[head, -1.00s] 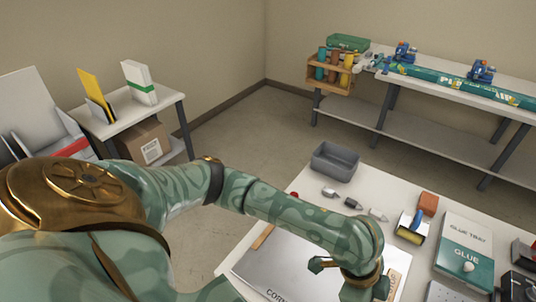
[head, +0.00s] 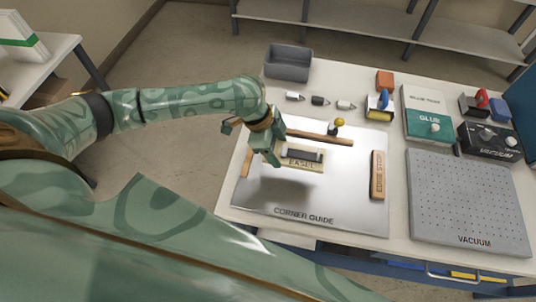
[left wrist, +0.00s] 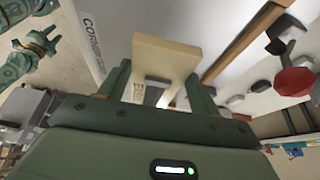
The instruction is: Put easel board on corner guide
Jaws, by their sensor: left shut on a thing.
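The easel board (head: 305,165) is a small cream block with a dark top strip and the word EASEL. My left gripper (head: 272,150) is shut on its left end in the head view. In the left wrist view the cream board (left wrist: 165,55) stands between the two green fingers (left wrist: 160,85). The corner guide (head: 305,213) is a shiny metal plate with wooden rails. The board is over its middle, and a soft shadow below suggests it is above the plate. My right gripper (left wrist: 38,45) shows small at the upper left of the left wrist view; its jaws are unclear.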

